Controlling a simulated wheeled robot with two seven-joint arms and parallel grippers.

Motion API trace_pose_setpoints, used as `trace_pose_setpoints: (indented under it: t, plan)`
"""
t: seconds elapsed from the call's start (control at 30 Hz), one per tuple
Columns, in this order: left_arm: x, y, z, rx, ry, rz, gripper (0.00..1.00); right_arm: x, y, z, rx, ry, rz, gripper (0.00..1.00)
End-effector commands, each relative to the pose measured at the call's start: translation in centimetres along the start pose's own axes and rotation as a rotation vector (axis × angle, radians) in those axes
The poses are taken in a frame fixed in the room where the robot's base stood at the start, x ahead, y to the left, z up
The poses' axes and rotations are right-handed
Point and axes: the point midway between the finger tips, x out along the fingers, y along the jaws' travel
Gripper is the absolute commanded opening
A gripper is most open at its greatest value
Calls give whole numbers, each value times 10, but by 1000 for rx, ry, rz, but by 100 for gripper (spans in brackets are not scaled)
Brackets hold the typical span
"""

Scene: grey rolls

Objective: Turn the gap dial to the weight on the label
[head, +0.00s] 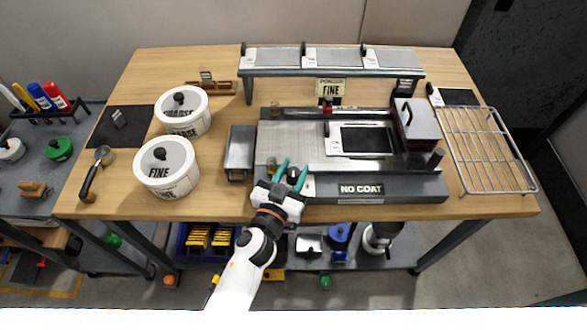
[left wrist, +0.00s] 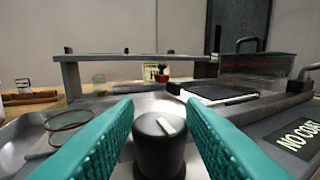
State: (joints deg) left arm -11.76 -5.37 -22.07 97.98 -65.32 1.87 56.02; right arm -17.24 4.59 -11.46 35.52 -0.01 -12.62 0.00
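The gap dial is a black round knob (head: 293,173) with a pale pointer line at the front left of the coating machine (head: 375,187). In the left wrist view the knob (left wrist: 160,148) stands upright between my teal fingers, its line slanting across the top. My left gripper (head: 294,165) is open, with one finger on each side of the knob; I cannot tell whether they touch it. A small white label (head: 309,186) lies beside the dial, unreadable. A yellow card (head: 331,88) reads "POWDER FINE". My right gripper is out of view.
White tubs marked FINE (head: 167,180) and COARSE (head: 183,125) stand left. A metal tray (head: 240,148) sits beside the machine. A raised shelf (head: 330,72) with labelled plates is behind. A wire rack (head: 485,150) is at right. Bare wood shows at the front left.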

Motion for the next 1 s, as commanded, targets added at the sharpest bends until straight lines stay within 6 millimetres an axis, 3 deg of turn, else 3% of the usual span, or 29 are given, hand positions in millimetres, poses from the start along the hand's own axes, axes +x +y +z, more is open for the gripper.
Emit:
trace_pose_setpoints:
  t: [0.3, 0.5, 0.77, 1.0]
  plan:
    - [3, 0, 0, 0, 1, 0, 37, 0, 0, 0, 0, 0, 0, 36]
    - [3, 0, 0, 0, 1, 0, 6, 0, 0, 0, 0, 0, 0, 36]
    - [3, 0, 2, 3, 0, -30, 6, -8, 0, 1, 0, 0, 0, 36]
    - [3, 2, 5, 7, 3, -156, 6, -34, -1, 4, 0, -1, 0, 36]
